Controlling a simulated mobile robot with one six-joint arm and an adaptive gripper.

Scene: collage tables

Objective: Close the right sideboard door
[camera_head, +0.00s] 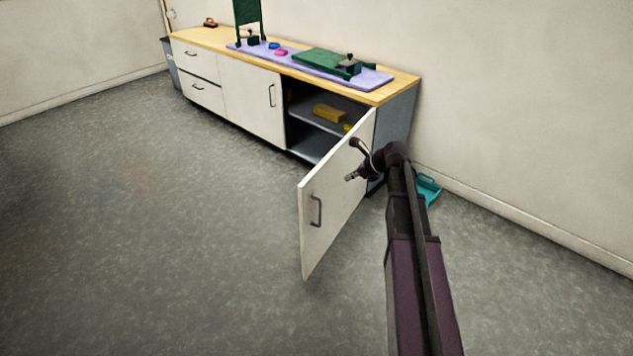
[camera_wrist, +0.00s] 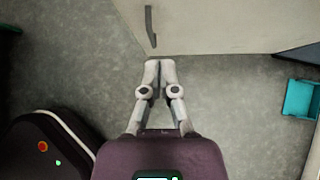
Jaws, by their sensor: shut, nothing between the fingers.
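The right sideboard door (camera_head: 335,195) is white and stands wide open, swung out from the sideboard (camera_head: 403,112) into the room. Its dark handle (camera_head: 316,211) is near its free edge. In the wrist view the door (camera_wrist: 225,22) spans the top, with its handle (camera_wrist: 151,27) just above my fingers. My gripper (camera_head: 350,160) is on the right side of the door in the head view, by its face. In the wrist view my gripper (camera_wrist: 160,66) is shut and empty, its tips close to the door's edge. I cannot tell whether they touch it.
Inside the open compartment a yellow box (camera_head: 328,113) lies on a shelf. A teal tray (camera_head: 428,189) lies on the floor by the wall. The floor left of the door is clear.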

